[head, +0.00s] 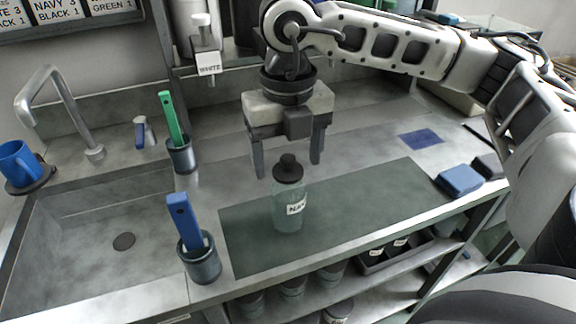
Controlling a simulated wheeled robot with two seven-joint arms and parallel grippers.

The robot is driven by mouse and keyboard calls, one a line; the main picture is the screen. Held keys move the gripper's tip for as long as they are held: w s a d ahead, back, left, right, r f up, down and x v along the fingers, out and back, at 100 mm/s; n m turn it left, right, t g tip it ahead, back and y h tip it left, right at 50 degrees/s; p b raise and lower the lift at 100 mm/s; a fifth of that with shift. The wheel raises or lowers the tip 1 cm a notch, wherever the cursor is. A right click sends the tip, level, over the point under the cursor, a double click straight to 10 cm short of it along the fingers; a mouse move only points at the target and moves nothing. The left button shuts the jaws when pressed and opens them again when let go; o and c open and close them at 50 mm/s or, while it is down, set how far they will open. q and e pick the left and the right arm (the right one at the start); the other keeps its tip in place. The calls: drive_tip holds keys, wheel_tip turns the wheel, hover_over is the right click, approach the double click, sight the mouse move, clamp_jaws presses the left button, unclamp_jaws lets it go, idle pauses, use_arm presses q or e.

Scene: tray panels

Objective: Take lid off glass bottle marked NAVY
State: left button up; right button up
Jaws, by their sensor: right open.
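A glass bottle (288,208) stands upright on the dark green mat (350,215). Its white label is partly turned away and shows only the first letters, which look like "NAV". A black lid (288,168) with a knob sits on top of the bottle. My right gripper (287,168) points down above and behind the bottle, its two fingers apart. The fingertips appear level with the lid in the picture; I cannot tell how near they are in depth. Nothing is held between the fingers. My left gripper is not in view.
A sink (110,225) with a tap lies at left. A blue-handled tool (183,220) and a green-handled tool (169,118) stand in dark cups left of the mat. A blue block (459,180) lies at right. A dispenser labelled WHITE (207,64) hangs behind.

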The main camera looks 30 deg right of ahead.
drive_tip(key=shift+f, duration=0.25)
drive_tip(key=c, duration=1.1)
